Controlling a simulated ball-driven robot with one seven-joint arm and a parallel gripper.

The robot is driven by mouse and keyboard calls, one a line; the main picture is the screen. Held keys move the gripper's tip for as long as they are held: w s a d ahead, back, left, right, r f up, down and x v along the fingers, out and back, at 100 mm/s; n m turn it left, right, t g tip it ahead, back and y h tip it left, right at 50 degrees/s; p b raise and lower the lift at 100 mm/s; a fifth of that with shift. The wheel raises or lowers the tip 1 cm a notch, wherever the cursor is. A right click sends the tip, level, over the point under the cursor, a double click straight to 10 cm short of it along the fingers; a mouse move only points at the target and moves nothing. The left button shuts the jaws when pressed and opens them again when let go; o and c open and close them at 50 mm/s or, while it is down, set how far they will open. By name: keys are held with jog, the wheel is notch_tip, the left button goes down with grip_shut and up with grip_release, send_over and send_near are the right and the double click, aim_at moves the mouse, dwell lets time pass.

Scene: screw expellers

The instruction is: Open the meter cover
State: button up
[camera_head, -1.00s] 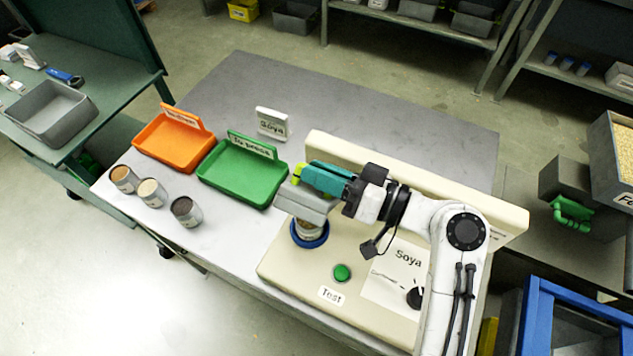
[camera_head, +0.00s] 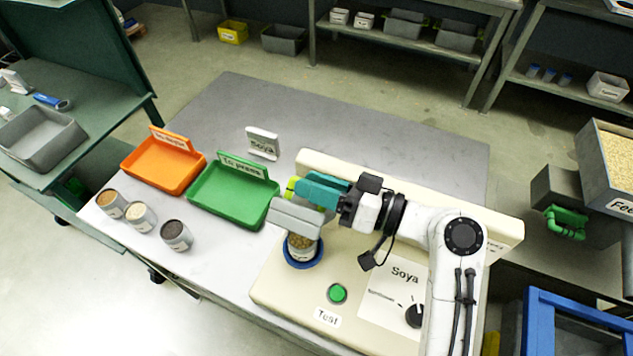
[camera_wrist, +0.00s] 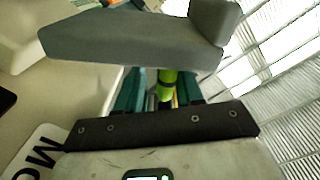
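The cream meter (camera_head: 275,280) sits on the near right of the table, with a green button and a "Soya" dial panel. A jar of pale beans (camera_head: 302,250) stands in its blue ring (camera_head: 318,258). The grey meter cover (camera_head: 296,218) is above the jar, which now shows beneath it. My gripper (camera_head: 303,190) is just behind the cover, its teal fingers close to or against it. In the wrist view the cover (camera_wrist: 130,45) crosses in front of the fingers (camera_wrist: 158,92), which stand apart; their tips are hidden. A yellow-green part shows between them.
The green tray (camera_head: 232,205) and orange tray (camera_head: 160,165) lie left of the meter. Three small jars (camera_head: 140,216) stand at the table's left edge. A "Soya" sign (camera_head: 263,143) stands behind. The back of the table is clear.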

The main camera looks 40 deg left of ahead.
jog(key=shift+o, duration=0.7)
jog(key=shift+d, duration=0.1)
jog(key=b+v, duration=0.2)
jog(key=v, duration=0.8)
jog(key=shift+w+d, duration=0.2)
jog(key=shift+d, duration=0.1)
